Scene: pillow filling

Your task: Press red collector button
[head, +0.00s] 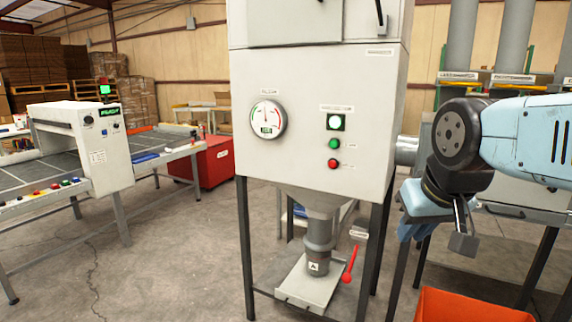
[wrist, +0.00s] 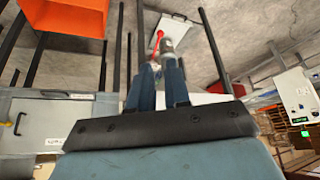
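The grey collector cabinet (head: 300,110) stands in the middle of the head view. On its front face, right of a round gauge (head: 268,118), are a lit white-green button (head: 335,122), a green button (head: 334,144) and, lowest, the red button (head: 334,163). My gripper (head: 405,235) hangs to the right of the cabinet, below the level of the red button and apart from it, pointing downward. In the wrist view its two blue fingers (wrist: 160,72) are close together with nothing clearly held; whether they are shut is hard to tell. The buttons do not show in the wrist view.
A red-handled valve lever (head: 350,266) hangs under the cabinet beside the outlet pipe (head: 318,235). An orange bin (head: 470,305) stands on the floor below my arm. A conveyor machine (head: 95,150) is at the left. The space before the button panel is clear.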

